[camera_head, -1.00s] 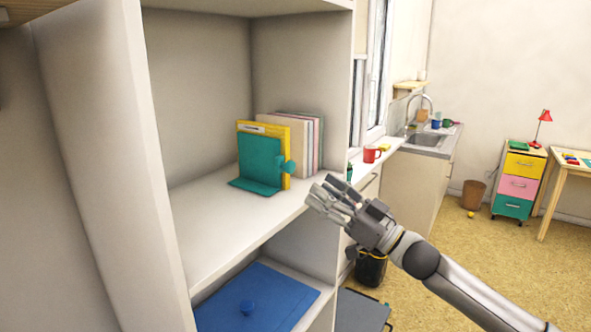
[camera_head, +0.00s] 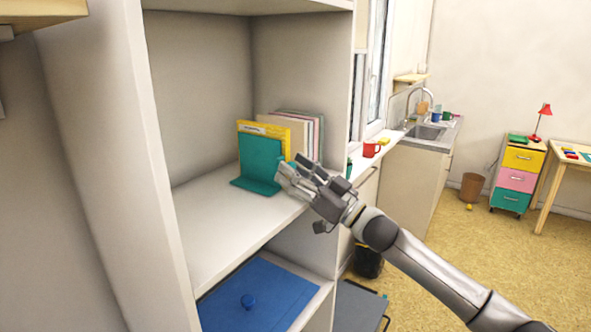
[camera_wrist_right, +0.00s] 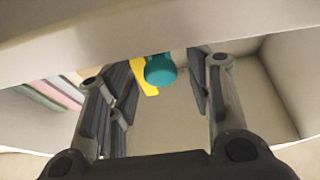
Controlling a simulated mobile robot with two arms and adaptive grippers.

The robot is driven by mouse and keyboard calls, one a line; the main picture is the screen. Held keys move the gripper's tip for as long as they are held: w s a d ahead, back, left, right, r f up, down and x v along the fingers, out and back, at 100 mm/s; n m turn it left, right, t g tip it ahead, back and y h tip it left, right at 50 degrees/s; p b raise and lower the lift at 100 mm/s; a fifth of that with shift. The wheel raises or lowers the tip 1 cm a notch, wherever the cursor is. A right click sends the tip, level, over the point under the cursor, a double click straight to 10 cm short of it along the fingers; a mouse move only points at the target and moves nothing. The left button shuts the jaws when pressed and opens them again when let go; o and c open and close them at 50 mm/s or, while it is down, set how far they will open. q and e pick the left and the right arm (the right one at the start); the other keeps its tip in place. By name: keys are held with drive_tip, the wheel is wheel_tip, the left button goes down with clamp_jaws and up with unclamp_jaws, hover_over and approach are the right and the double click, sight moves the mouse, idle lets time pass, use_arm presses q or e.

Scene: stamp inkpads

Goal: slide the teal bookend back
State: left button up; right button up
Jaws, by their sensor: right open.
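The teal bookend (camera_head: 261,162) stands upright on the shelf (camera_head: 205,225), its foot flat on the board, in front of a yellow book (camera_head: 268,129). My right gripper (camera_head: 283,177) is open at the bookend's right edge and hides the knob there in the head view. In the right wrist view a rounded teal part of the bookend (camera_wrist_right: 160,70) shows between the two open fingers of the gripper (camera_wrist_right: 155,95). I cannot tell whether the fingers touch it. My left gripper is not in view.
Several books (camera_head: 302,132) stand behind the yellow one against the shelf's right wall (camera_head: 331,80). The shelf board left of the bookend is bare. A blue lidded box (camera_head: 262,298) sits in the compartment below. A red mug (camera_head: 371,150) stands on the counter to the right.

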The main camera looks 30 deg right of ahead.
clamp_jaws()
idle(0.3)
